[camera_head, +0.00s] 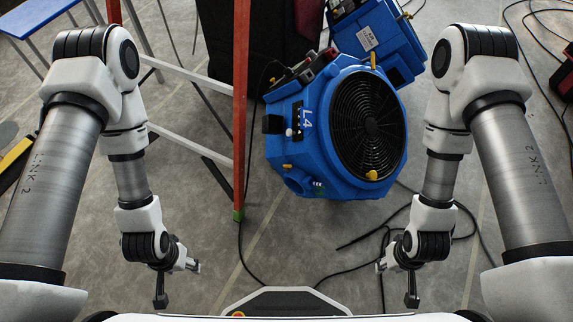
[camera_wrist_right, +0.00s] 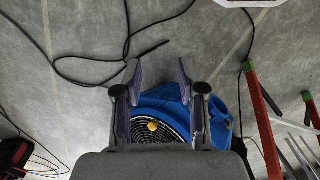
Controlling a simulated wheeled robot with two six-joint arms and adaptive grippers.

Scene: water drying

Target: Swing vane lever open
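A blue air mover (camera_head: 335,130) marked L4 stands on the floor beyond my arms, with a round black grille facing up and right. A black slotted plate (camera_head: 297,118) is on its left side, with a small white knob (camera_head: 289,132) beside it that may be the vane lever; its setting is too small to tell. My left gripper (camera_head: 177,283) and right gripper (camera_head: 396,283) are open and empty, nearer to me than the blower and apart from it. In the right wrist view, the right fingers (camera_wrist_right: 159,75) are spread, with the blower (camera_wrist_right: 170,105) partly hidden behind them.
An orange ladder leg (camera_head: 240,110) stands just left of the blower. A second blue machine (camera_head: 378,40) is behind it. Black cables (camera_head: 385,240) cross the floor to the right and in front. Grey floor (camera_head: 285,235) between my grippers is mostly clear.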

